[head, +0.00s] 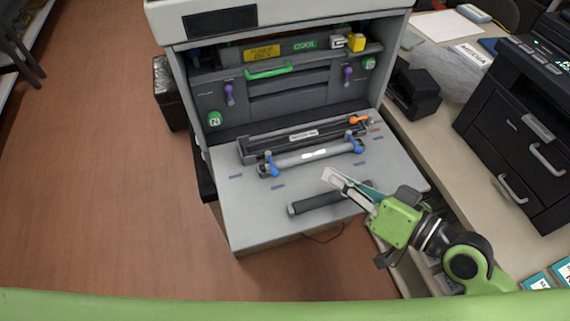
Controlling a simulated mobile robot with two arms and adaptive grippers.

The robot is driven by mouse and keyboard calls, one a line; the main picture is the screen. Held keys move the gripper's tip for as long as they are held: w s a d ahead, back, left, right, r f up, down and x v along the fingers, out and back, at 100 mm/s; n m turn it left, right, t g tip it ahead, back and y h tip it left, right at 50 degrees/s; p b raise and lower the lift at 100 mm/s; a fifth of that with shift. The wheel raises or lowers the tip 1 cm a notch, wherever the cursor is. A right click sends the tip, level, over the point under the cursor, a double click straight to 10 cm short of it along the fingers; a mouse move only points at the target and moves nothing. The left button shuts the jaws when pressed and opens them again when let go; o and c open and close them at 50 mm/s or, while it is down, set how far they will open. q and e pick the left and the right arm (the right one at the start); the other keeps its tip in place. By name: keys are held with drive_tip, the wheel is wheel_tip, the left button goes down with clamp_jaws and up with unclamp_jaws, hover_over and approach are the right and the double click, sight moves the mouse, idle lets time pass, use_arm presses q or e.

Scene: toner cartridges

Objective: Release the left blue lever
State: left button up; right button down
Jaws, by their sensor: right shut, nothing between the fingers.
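The left blue lever (271,166) stands at the left end of a grey bar (312,157) on the opened front panel (240,215) of the printer. A second blue lever (356,147) is at the bar's right end. My right gripper (326,175) is shut and empty above the panel, right of and slightly below the left blue lever, apart from it. My left gripper is not in view.
A dark roller (310,205) lies on the panel under my right arm. An orange lever (358,119), a green handle (268,72) and purple levers (229,92) are on the printer behind. A black printer (520,130) stands on the desk at right. The panel's left part is clear.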

sight(272, 166)
drive_tip(key=shift+w, duration=0.1)
drive_tip(key=p+x, duration=0.3)
drive_tip(key=x, duration=0.7)
drive_tip(key=shift+r+p, duration=0.15)
drive_tip(key=shift+p, duration=0.15)
drive_tip(key=f, duration=0.1)
drive_tip(key=a+f, duration=0.1)
drive_tip(key=s+f, duration=0.1)
drive_tip(key=shift+a, duration=0.25)
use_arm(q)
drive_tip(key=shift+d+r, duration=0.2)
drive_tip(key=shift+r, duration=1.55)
use_arm(e)
drive_tip(key=shift+s+a+f, duration=0.2)
drive_tip(key=shift+f, duration=0.2)
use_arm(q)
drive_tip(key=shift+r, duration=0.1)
